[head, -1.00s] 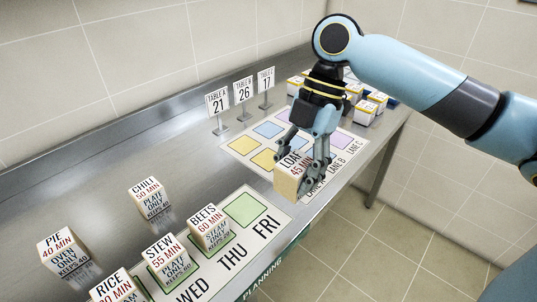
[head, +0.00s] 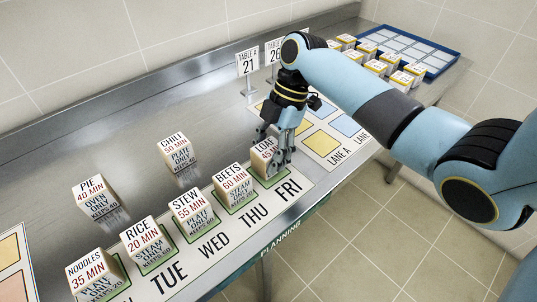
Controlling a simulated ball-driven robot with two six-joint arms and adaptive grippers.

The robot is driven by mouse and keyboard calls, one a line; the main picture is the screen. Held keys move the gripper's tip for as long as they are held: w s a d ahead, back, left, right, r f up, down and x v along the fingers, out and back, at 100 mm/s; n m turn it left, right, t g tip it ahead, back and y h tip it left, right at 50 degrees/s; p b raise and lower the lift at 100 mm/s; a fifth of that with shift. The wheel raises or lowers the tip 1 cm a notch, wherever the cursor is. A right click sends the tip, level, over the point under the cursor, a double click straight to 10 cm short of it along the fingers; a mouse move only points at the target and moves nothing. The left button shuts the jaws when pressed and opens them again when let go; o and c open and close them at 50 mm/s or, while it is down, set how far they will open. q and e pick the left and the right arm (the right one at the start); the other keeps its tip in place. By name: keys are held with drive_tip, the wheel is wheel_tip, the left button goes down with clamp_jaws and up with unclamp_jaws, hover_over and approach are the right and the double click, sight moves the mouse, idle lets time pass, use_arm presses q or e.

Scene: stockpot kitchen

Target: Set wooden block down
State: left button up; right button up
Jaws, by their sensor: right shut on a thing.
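The wooden block labelled LOAF (head: 262,157) is at the FRI space of the planning strip (head: 217,243), in line with the other blocks. Its lower edge meets the green-outlined square, and it looks upright. My right gripper (head: 279,160) is shut on it, with fingers over its right side hiding part of the label. My left gripper is not in view.
The BEETS block (head: 234,186) stands close to the left, then STEW (head: 192,213), RICE (head: 147,245) and NOODLES (head: 94,276). CHILI (head: 179,155) and PIE (head: 97,197) stand behind on bare steel. Table signs (head: 248,65), a lane mat (head: 321,143) and a blue tray (head: 410,49) are beyond.

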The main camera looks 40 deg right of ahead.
drive_tip(key=shift+f, duration=0.6)
drive_tip(key=shift+f, duration=0.1)
drive_tip(key=o, duration=1.3)
drive_tip(key=shift+c, duration=0.2)
drive_tip(key=shift+r, duration=0.25)
drive_tip(key=b+v, duration=0.1)
drive_tip(key=v, duration=1)
drive_tip(key=shift+d+r, duration=0.25)
drive_tip(key=shift+r, duration=0.05)
